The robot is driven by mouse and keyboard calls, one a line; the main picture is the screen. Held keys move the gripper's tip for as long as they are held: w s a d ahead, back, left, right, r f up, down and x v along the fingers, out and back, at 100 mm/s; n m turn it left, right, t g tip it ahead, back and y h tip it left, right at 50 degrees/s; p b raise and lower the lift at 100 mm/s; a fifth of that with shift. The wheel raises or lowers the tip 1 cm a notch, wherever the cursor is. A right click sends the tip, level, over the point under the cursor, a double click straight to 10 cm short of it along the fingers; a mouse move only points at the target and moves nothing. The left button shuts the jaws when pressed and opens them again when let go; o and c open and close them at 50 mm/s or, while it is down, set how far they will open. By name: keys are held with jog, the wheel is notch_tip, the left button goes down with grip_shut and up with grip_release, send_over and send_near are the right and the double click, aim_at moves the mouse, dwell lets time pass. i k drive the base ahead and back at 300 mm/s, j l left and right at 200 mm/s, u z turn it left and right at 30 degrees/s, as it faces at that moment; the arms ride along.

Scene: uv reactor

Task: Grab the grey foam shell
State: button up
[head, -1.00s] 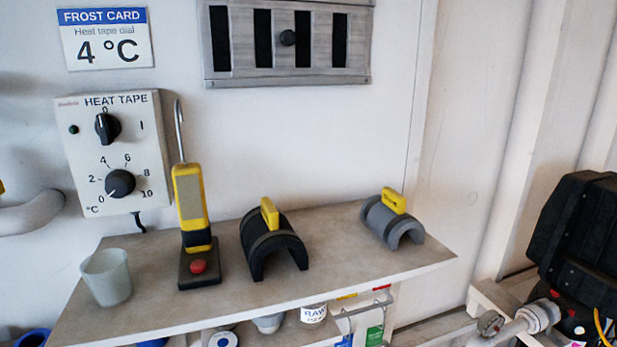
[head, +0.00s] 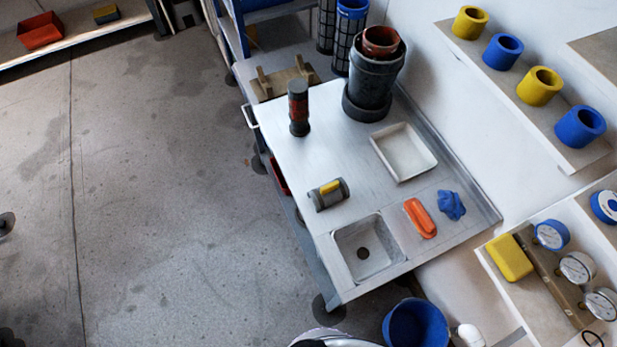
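A small grey rounded piece with a yellow strip or handle on top (head: 328,193) lies on the metal bench (head: 315,150), just behind the sink. It resembles a grey shell with a yellow handle, but it is too small here to tell whether it is the foam shell. The shelf with the grey and black shells from the earlier view is out of frame. My gripper is not in view.
The bench holds a sink (head: 366,250), a white tray (head: 403,152), an orange item (head: 420,218), a blue crumpled cloth (head: 451,205), a dark red-banded cylinder (head: 298,108) and stacked pots (head: 377,70). A blue bucket (head: 416,323) stands below. Floor (head: 150,180) at left is largely clear.

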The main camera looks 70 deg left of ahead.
aim_at(325, 195)
jog(key=u, duration=2.2)
jog(key=j+u, duration=0.1)
jog(key=j, duration=0.15)
jog(key=i+j+z, duration=0.2)
jog(key=j, duration=0.25)
jog(key=i+j+z, duration=0.15)
jog(key=i+j, duration=0.25)
